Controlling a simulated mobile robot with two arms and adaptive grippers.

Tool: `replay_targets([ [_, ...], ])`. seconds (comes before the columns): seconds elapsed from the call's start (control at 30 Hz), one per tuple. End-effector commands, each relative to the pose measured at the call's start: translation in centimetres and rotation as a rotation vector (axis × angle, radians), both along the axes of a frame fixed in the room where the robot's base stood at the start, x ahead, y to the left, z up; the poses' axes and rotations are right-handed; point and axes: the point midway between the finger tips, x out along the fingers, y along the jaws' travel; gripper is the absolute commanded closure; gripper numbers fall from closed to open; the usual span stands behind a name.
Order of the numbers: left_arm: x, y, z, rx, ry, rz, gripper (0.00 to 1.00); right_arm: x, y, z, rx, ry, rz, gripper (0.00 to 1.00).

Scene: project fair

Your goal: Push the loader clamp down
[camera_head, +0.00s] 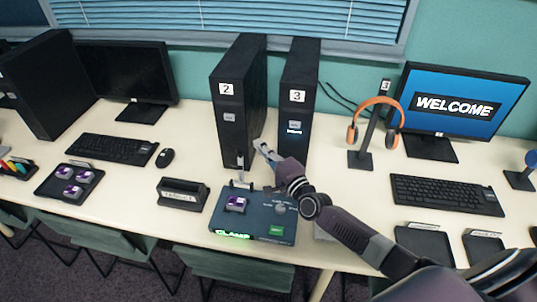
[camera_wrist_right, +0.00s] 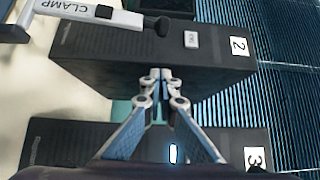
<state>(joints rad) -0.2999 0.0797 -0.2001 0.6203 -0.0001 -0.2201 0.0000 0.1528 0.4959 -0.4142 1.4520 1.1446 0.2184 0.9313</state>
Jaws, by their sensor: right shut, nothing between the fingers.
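The loader (camera_head: 262,222) is a dark blue-grey box near the front edge of the desk, with a lit green CLAMP display. A purple-and-white chip (camera_head: 236,203) sits on its top. The loader clamp (camera_head: 240,176) stands raised at the loader's back. In the right wrist view the clamp (camera_wrist_right: 85,14) is a white lever marked CLAMP with a black knob. My right gripper (camera_head: 263,147) is shut and empty, behind and right of the clamp, apart from it. Its closed fingertips show in the right wrist view (camera_wrist_right: 158,76). My left gripper is not in view.
Tower PC 2 (camera_head: 230,130) and tower PC 3 (camera_head: 297,105) stand close behind the gripper. A black labelled holder (camera_head: 183,194) is left of the loader, and a tray of purple chips (camera_head: 50,185) is farther left. An orange headset (camera_head: 378,102) hangs on a stand at right.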

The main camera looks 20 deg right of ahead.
Motion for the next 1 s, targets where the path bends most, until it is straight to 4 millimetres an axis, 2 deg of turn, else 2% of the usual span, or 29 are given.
replay_targets([
  [0.1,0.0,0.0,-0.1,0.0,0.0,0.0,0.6,1.8,0.3,0.2,0.0,-0.002,-0.001,1.0],
  [0.2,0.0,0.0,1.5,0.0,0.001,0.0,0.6,0.7,1.9,0.3,0.003,0.004,0.002,1.0],
  [0.43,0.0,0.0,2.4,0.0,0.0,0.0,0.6,-0.3,3.5,0.1,0.002,0.001,0.0,1.0],
  [1.0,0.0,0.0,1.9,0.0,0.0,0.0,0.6,-1.0,3.8,-0.3,-0.01,-0.013,0.0,1.0],
])
